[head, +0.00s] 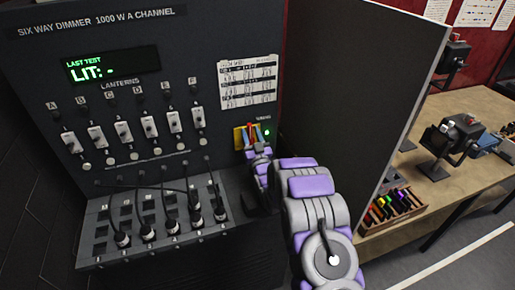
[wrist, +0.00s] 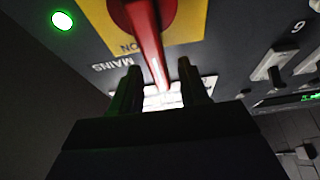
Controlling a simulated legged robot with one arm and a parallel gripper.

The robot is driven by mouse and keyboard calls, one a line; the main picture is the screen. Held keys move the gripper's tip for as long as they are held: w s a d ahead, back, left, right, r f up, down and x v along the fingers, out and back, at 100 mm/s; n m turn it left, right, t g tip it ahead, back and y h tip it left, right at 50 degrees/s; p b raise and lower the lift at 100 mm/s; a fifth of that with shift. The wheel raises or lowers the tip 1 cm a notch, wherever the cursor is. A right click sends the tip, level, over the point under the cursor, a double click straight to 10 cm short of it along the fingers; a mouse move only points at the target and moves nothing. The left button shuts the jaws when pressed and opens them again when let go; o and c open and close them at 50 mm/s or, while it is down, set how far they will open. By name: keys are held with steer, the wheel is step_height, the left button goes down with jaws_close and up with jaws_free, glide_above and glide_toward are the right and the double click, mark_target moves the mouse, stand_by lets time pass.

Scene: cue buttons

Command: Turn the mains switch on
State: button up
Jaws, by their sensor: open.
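The mains switch is a red handle (wrist: 148,35) on a yellow plate (wrist: 188,22), upside down in the wrist view. The handle points toward the panel's top, beside the "ON" mark and the "MAINS" lettering. A green lamp (wrist: 62,20) beside it is lit; it also glows in the head view (head: 267,132). My gripper (wrist: 159,68) is open, with one finger on each side of the handle's end. I cannot tell whether either finger touches it. In the head view my gripper (head: 256,138) is at the yellow plate (head: 238,138) and covers most of the switch.
The dimmer panel (head: 200,60) carries a row of sliders (head: 149,127) and a display (head: 110,67) reading "LIT: -". Plugs and cables (head: 170,225) sit on the ledge below. A dark partition (head: 350,90) stands right of my arm, before a bench (head: 455,180) with lanterns.

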steer(key=s+d+f+b, duration=0.1)
steer(key=s+d+b, duration=0.1)
steer(key=s, duration=0.5)
steer(key=s+d+b, duration=0.2)
steer(key=s+b, duration=0.2)
steer(key=s, duration=0.4)
steer(key=shift+s+d+f, duration=0.25)
steer(key=shift+f, duration=0.15)
